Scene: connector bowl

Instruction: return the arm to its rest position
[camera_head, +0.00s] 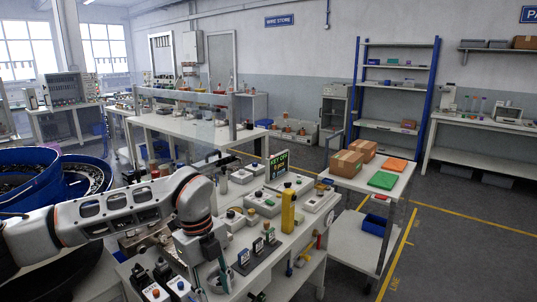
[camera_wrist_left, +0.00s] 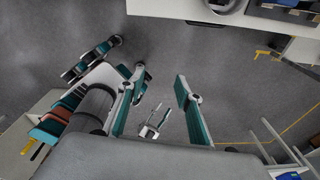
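My left arm (camera_head: 120,208) reaches in from the left in the head view, bends at a raised joint, and points down at the near end of the workbench (camera_head: 286,245). In the left wrist view my left gripper (camera_wrist_left: 156,98) has its two teal-lined fingers spread wide. The gap between them is empty, with grey floor behind it. My right gripper cannot be made out in either view.
A blue bowl (camera_head: 85,180) of small dark parts is at the left, close to my arm. A cart (camera_head: 350,182) carries cartons and trays. Floor at the right (camera_head: 460,255) is clear.

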